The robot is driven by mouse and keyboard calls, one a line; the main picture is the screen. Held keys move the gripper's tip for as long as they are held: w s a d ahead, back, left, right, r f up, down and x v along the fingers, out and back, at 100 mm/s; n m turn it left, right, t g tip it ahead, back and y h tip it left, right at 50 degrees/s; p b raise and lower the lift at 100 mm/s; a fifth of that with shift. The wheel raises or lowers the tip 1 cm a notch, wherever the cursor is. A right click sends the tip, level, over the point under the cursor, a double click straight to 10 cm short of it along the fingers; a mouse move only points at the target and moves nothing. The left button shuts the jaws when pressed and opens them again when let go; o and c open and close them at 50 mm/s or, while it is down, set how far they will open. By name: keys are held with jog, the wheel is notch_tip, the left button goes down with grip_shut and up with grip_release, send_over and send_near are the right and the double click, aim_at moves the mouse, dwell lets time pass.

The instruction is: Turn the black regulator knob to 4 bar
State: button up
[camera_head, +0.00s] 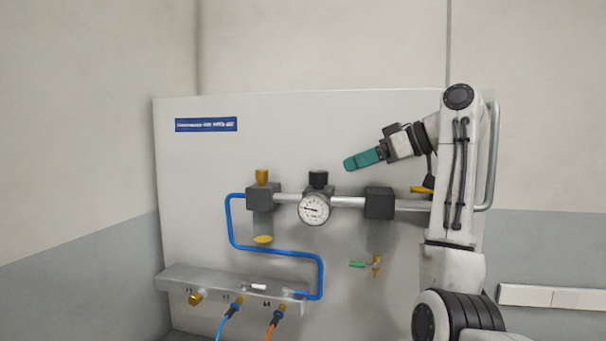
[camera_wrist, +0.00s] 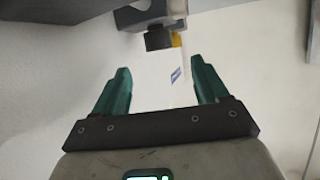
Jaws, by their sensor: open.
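The black regulator knob (camera_head: 318,179) sits on top of the regulator in the middle of the pipe on the white panel. The round white pressure gauge (camera_head: 314,209) is just below it. Its needle points roughly left, but the numbers are too small to read. My gripper (camera_head: 349,163) is to the right of the knob and slightly higher, apart from it. In the wrist view, the green fingers of my gripper (camera_wrist: 160,70) are spread with nothing between them. A black knob (camera_wrist: 158,38), likely the regulator's, shows ahead of the fingertips.
A yellow knob (camera_head: 262,176) tops the grey block on the left, and a dark block (camera_head: 379,203) sits on the pipe to the right. A blue hose (camera_head: 275,251) loops below. A green-handled valve (camera_head: 365,265) is lower right.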

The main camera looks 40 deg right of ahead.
aim_at(324, 172)
jog(key=p+x, duration=0.1)
jog(key=x, duration=0.2)
jog(key=p+x, duration=0.1)
jog(key=x, duration=0.3)
jog(key=p+x, duration=0.1)
jog(key=x, duration=0.2)
jog(key=shift+w+r, duration=0.2)
jog(key=shift+w, duration=0.1)
jog(key=shift+w+a+f+p, duration=0.15)
jog(key=shift+w+f+p, duration=0.2)
jog(key=shift+w, duration=0.1)
jog(key=shift+c, duration=0.4)
jog(key=c, duration=0.9)
